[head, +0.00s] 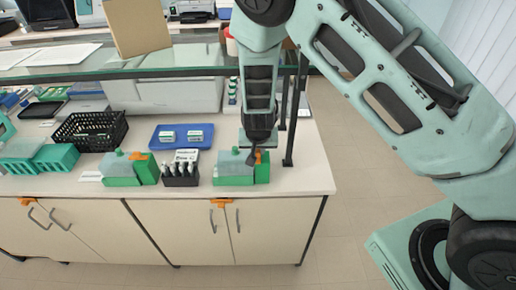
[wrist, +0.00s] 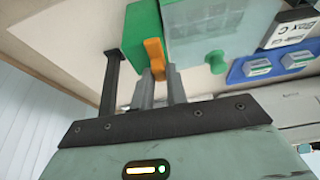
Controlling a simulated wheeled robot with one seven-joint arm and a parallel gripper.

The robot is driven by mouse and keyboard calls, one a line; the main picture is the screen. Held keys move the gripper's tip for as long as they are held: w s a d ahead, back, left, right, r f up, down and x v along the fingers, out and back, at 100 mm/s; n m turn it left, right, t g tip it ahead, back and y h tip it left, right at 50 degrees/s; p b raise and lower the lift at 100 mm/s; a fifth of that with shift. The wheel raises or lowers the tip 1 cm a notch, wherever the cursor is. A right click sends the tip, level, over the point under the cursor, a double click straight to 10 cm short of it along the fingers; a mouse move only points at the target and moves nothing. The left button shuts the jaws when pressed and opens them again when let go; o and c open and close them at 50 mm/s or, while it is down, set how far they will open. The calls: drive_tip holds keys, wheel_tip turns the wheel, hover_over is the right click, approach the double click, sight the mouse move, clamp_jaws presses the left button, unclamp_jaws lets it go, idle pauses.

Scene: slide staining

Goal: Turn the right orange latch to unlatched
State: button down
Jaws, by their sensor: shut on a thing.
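The right green box (head: 228,181) stands near the right end of the bench and has a pale translucent part (wrist: 205,30). In the head view my gripper (head: 253,156) reaches down onto the box's right end and mostly hides the latch there. The latch's exact angle is hard to read.
A black post (head: 290,158) stands just right of the box and also shows in the wrist view (wrist: 112,82). A black vial rack (head: 180,178) and another green box (head: 144,173) stand left. Behind are a blue tray (head: 163,142) and a glass shelf (head: 180,72).

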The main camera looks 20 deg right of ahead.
drive_tip(key=c, duration=1.4)
unclamp_jaws()
drive_tip(key=v, duration=1.7)
drive_tip(key=shift+r+b, duration=0.2)
drive_tip(key=shift+b, duration=0.1)
drive_tip(key=shift+s+a+f, duration=0.1)
drive_tip(key=shift+s, duration=0.05)
drive_tip(key=s+a+f+n+g+y+b, duration=0.1)
drive_tip(key=s+n+b, duration=0.4)
drive_tip(key=s, duration=0.8)
drive_tip(key=s+a+f+n+g+y+b, duration=0.1)
drive_tip(key=s+a+f+n+g+b, duration=0.2)
drive_tip(key=s, duration=1)
drive_tip(key=f+n+b, duration=0.1)
drive_tip(key=n+b, duration=0.2)
drive_tip(key=b, duration=0.1)
drive_tip(key=shift+s+n, duration=0.3)
